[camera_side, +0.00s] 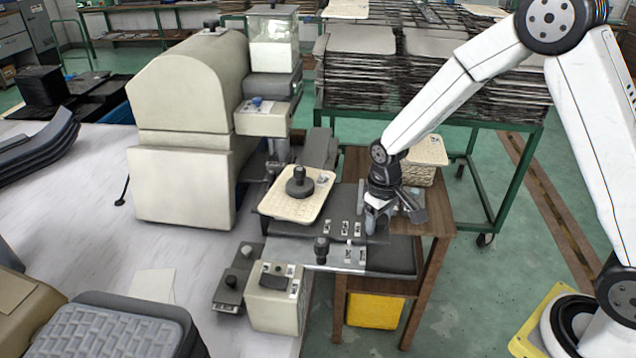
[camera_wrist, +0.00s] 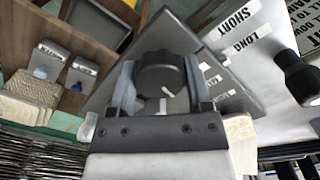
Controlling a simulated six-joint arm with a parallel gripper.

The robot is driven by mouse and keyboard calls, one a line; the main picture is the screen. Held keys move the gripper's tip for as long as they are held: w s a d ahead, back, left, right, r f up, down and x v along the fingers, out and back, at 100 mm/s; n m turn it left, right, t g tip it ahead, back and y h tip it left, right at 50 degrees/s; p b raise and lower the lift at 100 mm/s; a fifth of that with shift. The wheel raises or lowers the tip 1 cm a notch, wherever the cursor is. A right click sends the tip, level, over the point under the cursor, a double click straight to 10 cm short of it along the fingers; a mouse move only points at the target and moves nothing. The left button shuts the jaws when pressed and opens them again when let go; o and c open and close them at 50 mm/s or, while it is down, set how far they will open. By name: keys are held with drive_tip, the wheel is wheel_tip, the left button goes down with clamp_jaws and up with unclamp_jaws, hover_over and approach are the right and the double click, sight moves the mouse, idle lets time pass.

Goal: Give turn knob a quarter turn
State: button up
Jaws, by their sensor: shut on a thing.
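The turn knob (camera_wrist: 162,75) is a black round knob with a pale pointer mark, on a grey panel (camera_wrist: 215,68) in the wrist view. My gripper (camera_wrist: 162,88) has one finger on each side of the knob and is shut on it. In the side view my gripper (camera_side: 375,222) points down at the right part of the dark panel (camera_side: 341,207). There the gripper hides the knob.
A cream tray (camera_side: 282,207) with a black round knob (camera_side: 300,184) lies left of my gripper. Small labelled switches (camera_side: 343,228) and a black upright knob (camera_side: 322,249) are close by. A beige machine (camera_side: 185,130) stands at the left, a stacked rack (camera_side: 440,85) behind.

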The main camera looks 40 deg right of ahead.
drive_tip(key=m, duration=0.8)
idle(0.4)
drive_tip(key=o, duration=1.2)
drive_tip(key=n, duration=0.4)
drive_tip(key=shift+n, duration=0.4)
drive_tip(key=n, duration=0.5)
